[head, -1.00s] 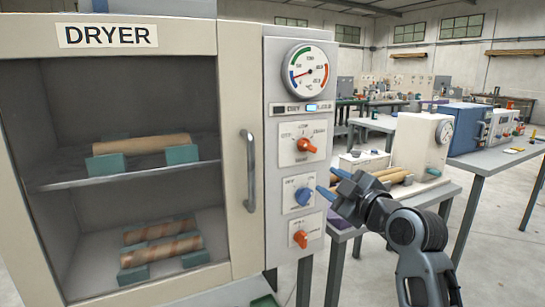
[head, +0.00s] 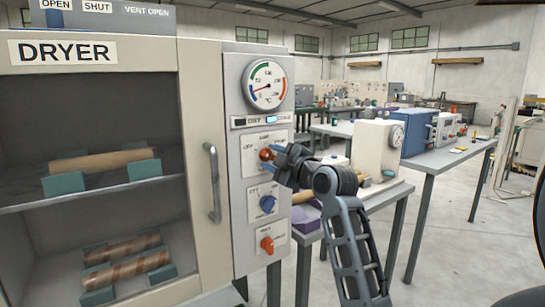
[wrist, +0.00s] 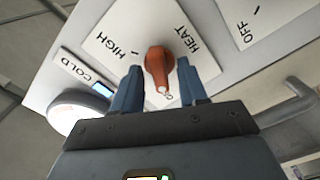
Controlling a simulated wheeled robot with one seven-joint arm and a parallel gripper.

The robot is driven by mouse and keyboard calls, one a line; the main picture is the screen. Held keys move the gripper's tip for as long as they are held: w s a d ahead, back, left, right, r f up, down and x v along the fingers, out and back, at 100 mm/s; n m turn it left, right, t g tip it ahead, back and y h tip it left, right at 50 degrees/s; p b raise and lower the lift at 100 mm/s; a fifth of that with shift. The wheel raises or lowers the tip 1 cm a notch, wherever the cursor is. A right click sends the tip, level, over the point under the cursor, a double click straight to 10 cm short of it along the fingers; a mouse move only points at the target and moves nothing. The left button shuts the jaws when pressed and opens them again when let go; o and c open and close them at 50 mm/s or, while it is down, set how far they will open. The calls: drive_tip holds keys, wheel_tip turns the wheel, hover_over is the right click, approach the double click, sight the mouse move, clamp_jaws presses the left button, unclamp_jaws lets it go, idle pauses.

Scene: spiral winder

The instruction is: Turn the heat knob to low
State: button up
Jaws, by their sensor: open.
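The heat knob is an orange-red pointer knob (wrist: 157,62) on a white plate marked HEAT and HIGH in the wrist view. Its pale tip points down toward my gripper's palm, near a partly hidden label. It also shows in the head view (head: 265,154) as the top knob on the dryer's control panel (head: 239,180), partly behind my gripper. My gripper (wrist: 160,74) is open, with one blue finger on each side of the knob. I cannot tell whether either finger touches it. In the head view my gripper (head: 282,160) reaches the panel from the right.
A blue knob (head: 267,204) and another orange knob (head: 267,244) sit lower on the panel. A round gauge (head: 264,84) is above. The dryer door handle (head: 212,183) stands out at left. A table with a cream machine (head: 375,145) stands at right.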

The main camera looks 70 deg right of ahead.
drive_tip(key=shift+w, duration=0.1)
drive_tip(key=shift+c, duration=0.3)
clamp_jaws()
idle(0.4)
drive_tip(key=m+p, duration=0.1)
drive_tip(key=m, duration=0.4)
drive_tip(key=shift+r, duration=0.1)
drive_tip(key=m+p, duration=0.2)
drive_tip(key=m, duration=0.4)
drive_tip(key=shift+d+m+p, duration=0.1)
drive_tip(key=shift+m+p, duration=0.2)
drive_tip(key=shift+p, duration=0.1)
